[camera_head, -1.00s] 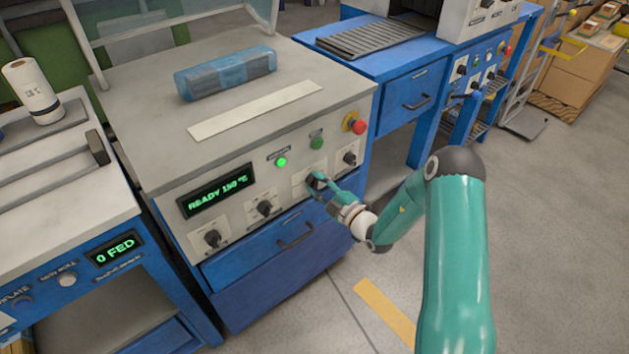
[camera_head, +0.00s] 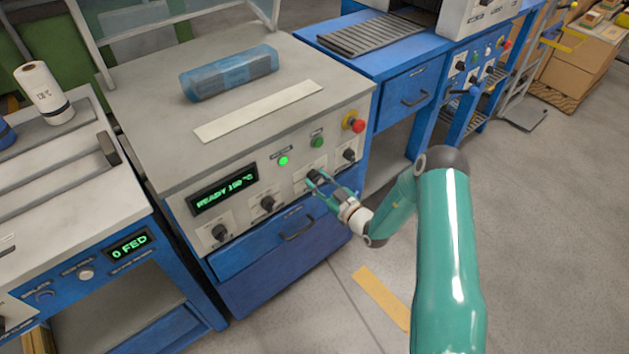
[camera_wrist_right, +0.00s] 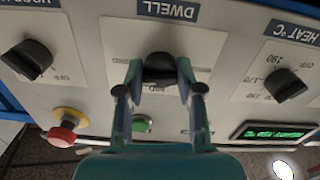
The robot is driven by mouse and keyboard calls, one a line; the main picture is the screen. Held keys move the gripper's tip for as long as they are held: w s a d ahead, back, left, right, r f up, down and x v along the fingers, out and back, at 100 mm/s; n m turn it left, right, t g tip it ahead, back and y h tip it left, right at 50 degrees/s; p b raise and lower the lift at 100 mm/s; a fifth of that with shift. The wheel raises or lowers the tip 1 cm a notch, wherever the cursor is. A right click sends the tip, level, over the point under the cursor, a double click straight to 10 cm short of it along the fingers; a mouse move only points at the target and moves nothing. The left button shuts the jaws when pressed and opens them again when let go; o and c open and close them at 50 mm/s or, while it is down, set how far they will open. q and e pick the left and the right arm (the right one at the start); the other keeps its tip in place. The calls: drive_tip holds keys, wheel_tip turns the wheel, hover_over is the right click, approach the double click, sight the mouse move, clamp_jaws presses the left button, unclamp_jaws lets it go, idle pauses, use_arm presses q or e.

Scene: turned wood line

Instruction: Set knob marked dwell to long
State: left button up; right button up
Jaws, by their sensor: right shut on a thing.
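The dwell knob (camera_wrist_right: 160,68) is black. It sits under an upside-down DWELL label (camera_wrist_right: 168,9) in the right wrist view. My right gripper (camera_wrist_right: 160,82) has one finger on each side of this knob and is shut on it. In the head view my right gripper (camera_head: 317,181) is at the machine's front panel (camera_head: 240,212), and its fingers partly hide the knob. The fingers and the knob hide part of the scale, so I cannot read the setting. My left gripper is not in view.
The heat knob (camera_wrist_right: 287,84) and another black knob (camera_wrist_right: 27,60) flank the dwell knob. A red button (camera_wrist_right: 62,136) and a green button (camera_wrist_right: 142,124) are close by. The display (camera_head: 223,188) reads READY. A drawer handle (camera_head: 297,228) juts out below.

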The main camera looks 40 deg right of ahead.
drive_tip(key=shift+s+f+m, duration=0.15)
drive_tip(key=shift+f+m, duration=0.2)
drive_tip(key=shift+m, duration=0.65)
drive_tip(key=o, duration=1.1)
drive_tip(key=shift+o, duration=0.3)
drive_tip(key=shift+r, duration=0.1)
drive_tip(key=s, duration=1.1)
drive_tip(key=shift+s+d+p, duration=0.3)
drive_tip(key=shift+s+d, duration=0.1)
drive_tip(key=shift+d, duration=0.05)
